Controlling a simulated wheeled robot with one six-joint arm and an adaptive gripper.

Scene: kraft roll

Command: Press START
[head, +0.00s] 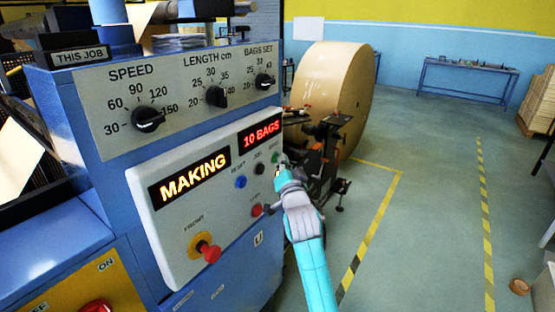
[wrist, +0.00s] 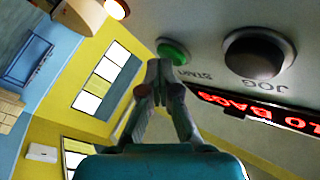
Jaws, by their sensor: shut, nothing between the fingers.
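The green START button (head: 275,157) sits at the right end of the button row on the pale control panel. In the wrist view the START button (wrist: 173,51) shows just beyond the fingertips, with its upside-down label beside it. My gripper (head: 281,162) is shut and empty, its tips at the button; it also shows in the wrist view (wrist: 159,68). I cannot tell whether the tips touch the button. The panel displays read MAKING (head: 190,180) in yellow and 10 BAGS (head: 261,135) in red.
Beside START are the black JOG button (head: 259,170), the blue RESET button (head: 240,182) and a red button (head: 257,210). A red FRONT knob (head: 208,251) sits lower left. Dials line the upper panel (head: 180,95).

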